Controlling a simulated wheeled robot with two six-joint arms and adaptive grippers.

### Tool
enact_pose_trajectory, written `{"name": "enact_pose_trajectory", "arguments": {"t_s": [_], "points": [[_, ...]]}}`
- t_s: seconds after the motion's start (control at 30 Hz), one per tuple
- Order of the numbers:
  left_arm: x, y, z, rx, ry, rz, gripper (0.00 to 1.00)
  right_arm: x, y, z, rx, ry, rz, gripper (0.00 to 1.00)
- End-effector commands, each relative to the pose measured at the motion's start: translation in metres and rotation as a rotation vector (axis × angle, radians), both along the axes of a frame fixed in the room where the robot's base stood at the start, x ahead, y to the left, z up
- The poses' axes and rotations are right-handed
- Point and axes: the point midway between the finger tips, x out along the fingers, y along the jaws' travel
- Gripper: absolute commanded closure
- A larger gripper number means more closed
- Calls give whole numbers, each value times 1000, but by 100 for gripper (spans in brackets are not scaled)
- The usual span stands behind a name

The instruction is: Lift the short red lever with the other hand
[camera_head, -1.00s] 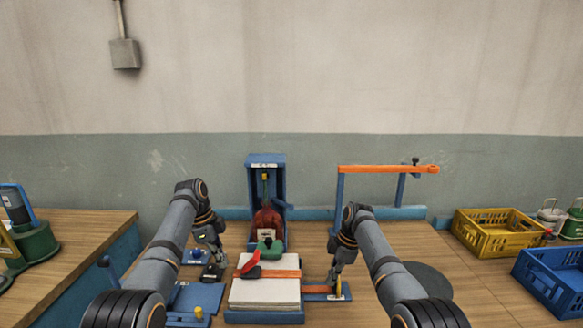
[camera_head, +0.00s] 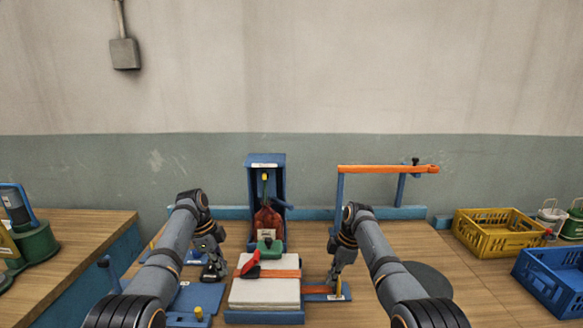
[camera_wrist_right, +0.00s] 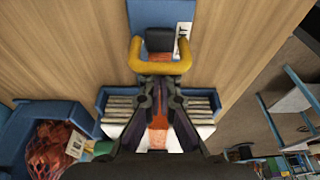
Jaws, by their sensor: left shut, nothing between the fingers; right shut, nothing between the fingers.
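A short red lever (camera_head: 250,260) with a dark tip lies slanted beside a green block (camera_head: 270,248), above the stack of white sacks (camera_head: 265,292). An orange strap (camera_head: 281,274) crosses the stack. My left gripper (camera_head: 211,277) is shut and empty, left of the red lever and apart from it. My right gripper (camera_head: 334,291) is shut and empty, right of the stack. In the right wrist view, its fingers (camera_wrist_right: 160,88) are together just before a yellow handle (camera_wrist_right: 136,52) around a black block (camera_wrist_right: 160,40). I cannot tell whether they touch it.
A blue stand (camera_head: 264,160) holding a red mesh sack (camera_head: 268,221) is behind the stack. An orange bar (camera_head: 388,169) on blue posts stands back right. A yellow crate (camera_head: 497,238) and a blue crate (camera_head: 550,285) sit at right. Bare wood lies between.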

Motion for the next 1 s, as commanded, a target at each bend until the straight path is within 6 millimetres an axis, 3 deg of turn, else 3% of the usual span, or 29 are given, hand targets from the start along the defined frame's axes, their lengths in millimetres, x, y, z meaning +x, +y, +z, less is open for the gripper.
{"name": "enact_pose_trajectory", "arguments": {"t_s": [0.77, 1.0], "points": [[0, -4, -15, 0, -1, 0, 99, -1, -2, -2, -4, 4, -2, 100], [0, -4, -14, 0, -1, 0, 66, -1, -2, -2, -4, 4, -2, 100]]}}
